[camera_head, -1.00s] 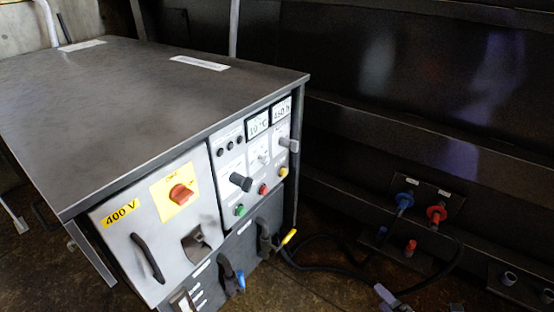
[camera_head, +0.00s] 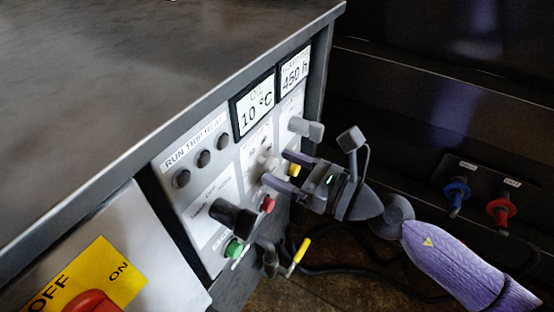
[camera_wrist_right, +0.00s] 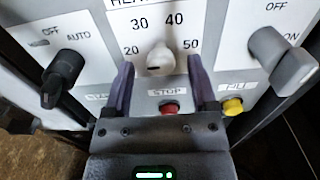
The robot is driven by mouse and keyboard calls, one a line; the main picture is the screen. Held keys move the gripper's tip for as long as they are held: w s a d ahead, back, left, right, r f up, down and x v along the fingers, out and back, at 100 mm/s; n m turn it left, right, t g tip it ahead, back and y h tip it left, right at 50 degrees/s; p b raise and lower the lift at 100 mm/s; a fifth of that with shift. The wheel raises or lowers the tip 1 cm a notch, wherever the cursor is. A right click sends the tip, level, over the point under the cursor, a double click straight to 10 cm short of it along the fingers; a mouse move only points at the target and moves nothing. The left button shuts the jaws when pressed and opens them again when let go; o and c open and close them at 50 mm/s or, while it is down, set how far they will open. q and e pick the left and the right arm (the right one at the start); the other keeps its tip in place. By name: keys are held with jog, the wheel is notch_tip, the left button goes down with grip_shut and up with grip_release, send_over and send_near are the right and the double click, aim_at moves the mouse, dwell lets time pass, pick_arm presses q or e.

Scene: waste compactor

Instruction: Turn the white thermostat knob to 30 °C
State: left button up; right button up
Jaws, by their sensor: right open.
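The white thermostat knob (camera_wrist_right: 160,58) sits on the panel beneath the printed numbers 30 and 40, with 20 to its left and 50 to its right. It also shows partly in the head view (camera_head: 267,162). My right gripper (camera_wrist_right: 161,70) is open, with one purple finger on each side of the knob; I cannot tell whether they touch it. In the head view the right gripper (camera_head: 278,168) reaches the panel from the right. My left gripper is not in view.
Right of the knob is a grey OFF/ON switch (camera_wrist_right: 282,57); left is a black AUTO switch (camera_wrist_right: 62,78). Red STOP (camera_wrist_right: 170,108) and yellow (camera_wrist_right: 233,106) buttons sit just below. The cabinet's top edge (camera_head: 240,60) overhangs the panel.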

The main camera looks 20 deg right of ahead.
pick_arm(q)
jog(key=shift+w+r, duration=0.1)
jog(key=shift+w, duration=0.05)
pick_arm(e)
jog(key=shift+x, duration=0.8)
grip_shut()
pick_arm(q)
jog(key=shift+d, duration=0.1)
